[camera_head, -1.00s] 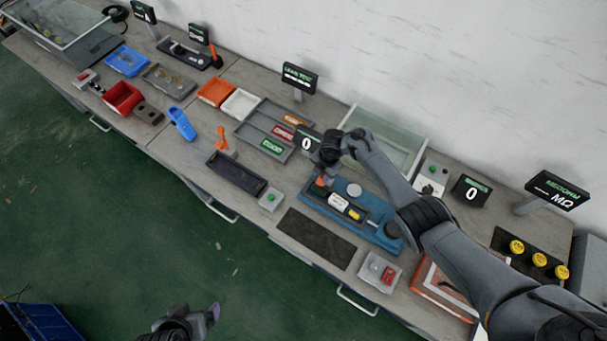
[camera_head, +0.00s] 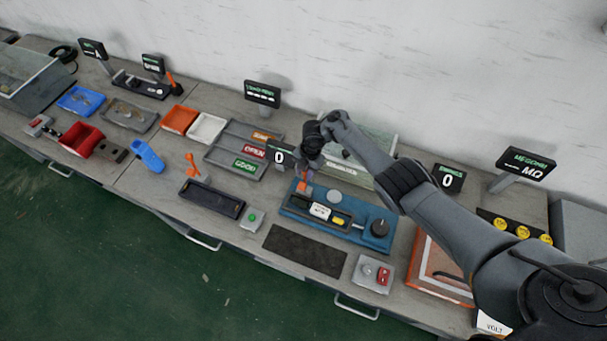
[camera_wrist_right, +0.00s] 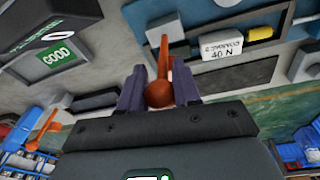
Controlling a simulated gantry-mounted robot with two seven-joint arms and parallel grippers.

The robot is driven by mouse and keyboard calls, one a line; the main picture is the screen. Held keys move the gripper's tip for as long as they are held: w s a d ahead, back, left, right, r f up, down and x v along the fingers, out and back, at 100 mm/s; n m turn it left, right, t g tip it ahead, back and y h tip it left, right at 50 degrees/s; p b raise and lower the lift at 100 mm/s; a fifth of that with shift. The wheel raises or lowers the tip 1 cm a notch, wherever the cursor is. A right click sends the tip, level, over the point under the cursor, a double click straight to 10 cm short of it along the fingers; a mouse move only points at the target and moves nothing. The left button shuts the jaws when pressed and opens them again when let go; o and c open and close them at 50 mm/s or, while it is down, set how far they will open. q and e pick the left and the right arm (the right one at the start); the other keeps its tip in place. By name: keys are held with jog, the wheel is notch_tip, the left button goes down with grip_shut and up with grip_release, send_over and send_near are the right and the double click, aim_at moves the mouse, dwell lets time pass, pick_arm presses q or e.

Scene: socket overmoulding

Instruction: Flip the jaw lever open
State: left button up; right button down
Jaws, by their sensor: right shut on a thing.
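The blue fixture (camera_head: 352,236) stands on the bench in the head view, with a white label, a yellow part and a dark knob on it. Its orange jaw lever (camera_head: 302,187) rises at the fixture's left end, partly hidden by my right gripper (camera_head: 306,175). In the right wrist view the lever's round end (camera_wrist_right: 160,93) sits between the two purple fingers of my right gripper (camera_wrist_right: 159,88), which is shut on it. The lever's shaft runs up the picture from there toward the fixture. My left gripper is in neither current view.
A second orange lever (camera_head: 192,165) stands by a dark tray (camera_head: 211,199) to the left. A counter display (camera_head: 280,157) stands close left of my right gripper.

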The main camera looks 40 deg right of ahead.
jog(key=shift+s+d+f, duration=0.1)
jog(key=shift+d+f, duration=0.05)
jog(key=shift+d, duration=0.05)
jog(key=c, duration=0.9)
grip_release()
jog(key=shift+r, duration=0.2)
jog(key=shift+r, duration=0.25)
jog(key=shift+d+r+p, duration=0.25)
jog(key=shift+r+p, duration=0.25)
jog(key=shift+r, duration=1.15)
jog(key=shift+d+r+p, duration=0.3)
jog(key=shift+r+p, duration=0.15)
jog(key=shift+r, duration=1.25)
jog(key=shift+d+r+p, duration=0.25)
jog(key=shift+r+p, duration=0.25)
jog(key=shift+r, duration=1.15)
